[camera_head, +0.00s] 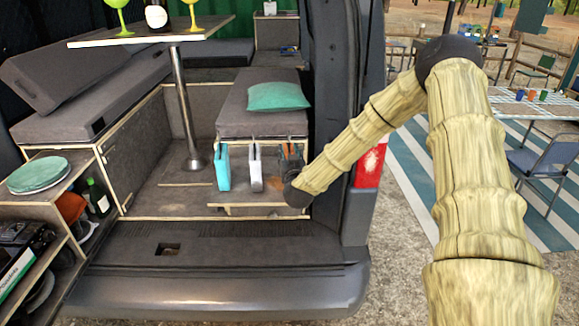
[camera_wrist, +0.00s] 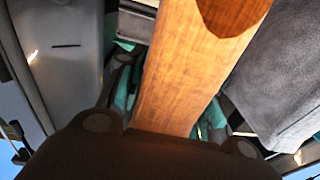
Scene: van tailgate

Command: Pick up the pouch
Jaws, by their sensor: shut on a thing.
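My gripper (camera_head: 292,188) is at the right end of the low frame under the grey bench in the van. In the wrist view its dark fingers (camera_wrist: 172,132) are on both sides of a flat brown wood-grained thing (camera_wrist: 185,70), shut on it. A darker brown round patch shows at that thing's far end. I cannot tell for sure that it is the pouch.
A turquoise pillow (camera_head: 278,96) lies on the bench cushion (camera_head: 258,122) above. A table leg (camera_head: 184,110) stands left. The van floor (camera_head: 160,195) between is mostly clear.

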